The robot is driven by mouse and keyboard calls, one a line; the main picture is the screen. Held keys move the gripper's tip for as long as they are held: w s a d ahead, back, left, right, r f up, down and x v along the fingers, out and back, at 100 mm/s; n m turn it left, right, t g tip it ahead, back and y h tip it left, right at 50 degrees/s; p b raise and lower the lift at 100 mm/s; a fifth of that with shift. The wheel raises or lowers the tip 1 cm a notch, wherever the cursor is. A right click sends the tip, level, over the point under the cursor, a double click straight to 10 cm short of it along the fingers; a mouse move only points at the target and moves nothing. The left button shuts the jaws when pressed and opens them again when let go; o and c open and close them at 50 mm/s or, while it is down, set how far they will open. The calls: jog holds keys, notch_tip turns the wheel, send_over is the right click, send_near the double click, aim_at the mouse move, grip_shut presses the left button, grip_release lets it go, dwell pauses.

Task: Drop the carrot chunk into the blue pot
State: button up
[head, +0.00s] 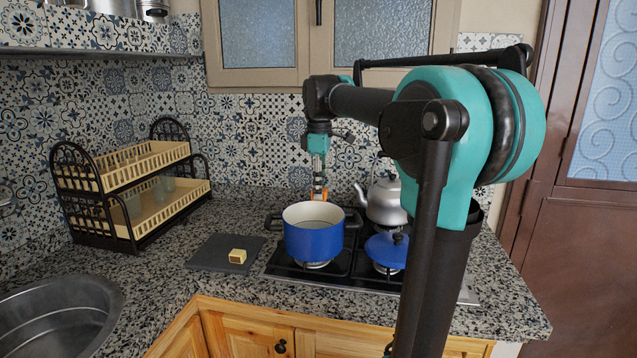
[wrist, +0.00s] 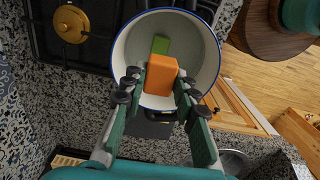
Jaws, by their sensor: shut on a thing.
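The blue pot (head: 313,240) stands on the stove's front left burner, open at the top with a pale inside. My gripper (head: 320,191) points down above the pot's far part. It is shut on the carrot chunk (head: 325,194), an orange block. In the wrist view the carrot chunk (wrist: 160,74) sits between the two fingers of my gripper (wrist: 160,85), over the pot's opening. The pot's rim (wrist: 214,50) surrounds it in that view. A green piece (wrist: 160,44) lies inside the pot, partly hidden by the carrot.
A blue lid (head: 385,250) lies on the stove right of the pot, with a silver kettle (head: 384,203) behind. A dark board (head: 210,254) with a pale yellow chunk (head: 237,256) lies left. A dish rack (head: 130,190) and sink (head: 60,310) are farther left.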

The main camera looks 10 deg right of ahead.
jog(key=shift+f, duration=2.25)
jog(key=o, duration=1.2)
jog(key=shift+c, duration=0.2)
notch_tip(320, 180, up, 12)
jog(key=shift+r, duration=0.1)
